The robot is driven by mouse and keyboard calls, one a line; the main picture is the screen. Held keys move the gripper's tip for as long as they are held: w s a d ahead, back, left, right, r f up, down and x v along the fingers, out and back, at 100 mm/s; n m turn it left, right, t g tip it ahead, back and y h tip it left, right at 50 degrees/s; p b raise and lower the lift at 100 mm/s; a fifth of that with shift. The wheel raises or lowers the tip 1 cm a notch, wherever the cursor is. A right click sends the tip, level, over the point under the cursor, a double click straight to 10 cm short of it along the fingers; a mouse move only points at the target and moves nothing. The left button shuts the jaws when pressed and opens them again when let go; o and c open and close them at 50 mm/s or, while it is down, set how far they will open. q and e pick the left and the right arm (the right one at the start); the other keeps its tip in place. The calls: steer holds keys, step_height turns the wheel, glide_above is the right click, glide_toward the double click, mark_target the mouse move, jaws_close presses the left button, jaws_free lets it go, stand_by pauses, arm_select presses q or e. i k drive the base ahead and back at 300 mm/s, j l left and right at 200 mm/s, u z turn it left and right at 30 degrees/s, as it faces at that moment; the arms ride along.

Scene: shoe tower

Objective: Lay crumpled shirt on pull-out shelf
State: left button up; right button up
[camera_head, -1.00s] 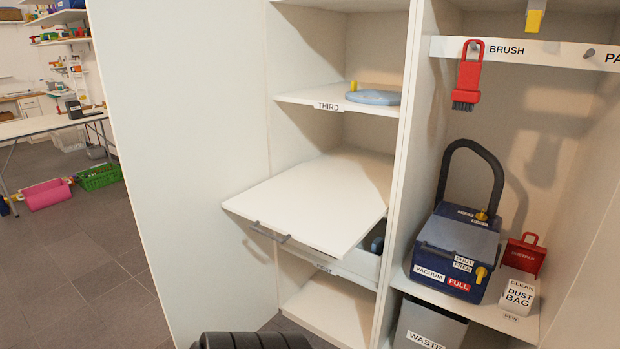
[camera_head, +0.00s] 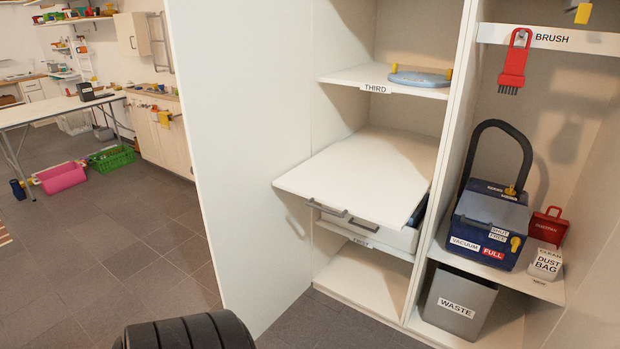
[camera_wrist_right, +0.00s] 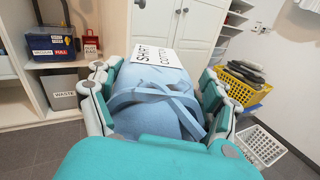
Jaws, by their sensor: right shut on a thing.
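The pull-out shelf (camera_head: 355,178) is a white board sticking out of the tall white cabinet in the head view. Its top is bare. The crumpled shirt (camera_wrist_right: 150,122) is a light blue bundle with a band across it and a white label reading SHIRT COTTON. My right gripper (camera_wrist_right: 160,70) is shut on the shirt, with a teal and white finger on either side, in the right wrist view. The head view shows neither the shirt nor the right gripper. My left gripper is in neither view.
Below the pull-out shelf is a partly open drawer (camera_head: 372,230). Above it, the THIRD shelf (camera_head: 350,78) holds a flat blue thing (camera_head: 420,79). The right compartment holds a vacuum box (camera_head: 490,232) and a waste bin (camera_head: 459,303). Grey floor (camera_head: 120,250) is clear at the left.

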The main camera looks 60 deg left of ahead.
mark_target(346, 187)
steer(key=i+j+u, duration=0.1)
steer(key=j+u, duration=0.35)
steer(key=i+j+u, duration=0.2)
steer(key=j+u, duration=0.15)
steer(key=u, duration=0.15)
steer(key=i+j+u, duration=0.2)
steer(key=u, duration=0.25)
steer(key=j, duration=0.1)
